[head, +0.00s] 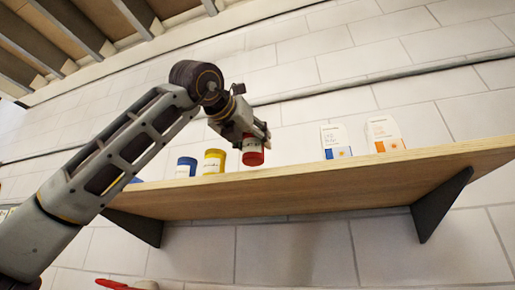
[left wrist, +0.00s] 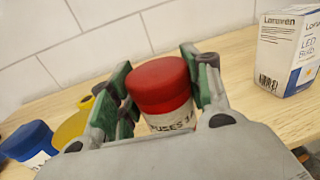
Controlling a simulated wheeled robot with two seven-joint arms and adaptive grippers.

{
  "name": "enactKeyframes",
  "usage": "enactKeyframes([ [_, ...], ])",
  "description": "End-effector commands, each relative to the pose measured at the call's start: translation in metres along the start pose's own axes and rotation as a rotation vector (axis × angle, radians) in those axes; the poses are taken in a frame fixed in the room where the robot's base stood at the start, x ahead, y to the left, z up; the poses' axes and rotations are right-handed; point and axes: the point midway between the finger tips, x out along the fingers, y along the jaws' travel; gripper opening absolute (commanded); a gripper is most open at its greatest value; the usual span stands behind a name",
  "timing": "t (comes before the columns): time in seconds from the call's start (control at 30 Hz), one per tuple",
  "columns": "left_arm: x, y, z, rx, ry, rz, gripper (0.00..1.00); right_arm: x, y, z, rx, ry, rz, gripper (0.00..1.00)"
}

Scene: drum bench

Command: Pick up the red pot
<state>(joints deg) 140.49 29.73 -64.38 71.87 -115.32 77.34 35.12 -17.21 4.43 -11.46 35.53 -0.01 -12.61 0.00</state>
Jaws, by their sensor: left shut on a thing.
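I cannot tell whether the pot still touches the shelf. My right gripper is not in view.
A yellow pot (head: 214,162) and a blue pot (head: 186,167) stand left of the red pot on the shelf (head: 330,185). Two white boxes, one with blue (head: 335,141) and one with orange (head: 384,134), stand to the right. Shelf between is clear.

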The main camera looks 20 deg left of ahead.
Motion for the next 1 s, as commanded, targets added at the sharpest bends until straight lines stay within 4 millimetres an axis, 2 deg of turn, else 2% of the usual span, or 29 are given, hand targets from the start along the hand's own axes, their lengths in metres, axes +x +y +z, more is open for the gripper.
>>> enactKeyframes([
  [0.6, -0.118, 0.0, -0.002, -0.001, -0.003, -0.001, 0.22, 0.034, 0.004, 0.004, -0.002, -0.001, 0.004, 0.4],
  [0.8, -0.143, 0.001, -0.001, -0.001, -0.001, 0.0, 0.22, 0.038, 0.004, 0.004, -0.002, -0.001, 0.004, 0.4],
  [1.0, -0.154, 0.0, 0.0, 0.0, -0.001, 0.0, 0.22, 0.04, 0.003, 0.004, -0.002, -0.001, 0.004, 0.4],
])
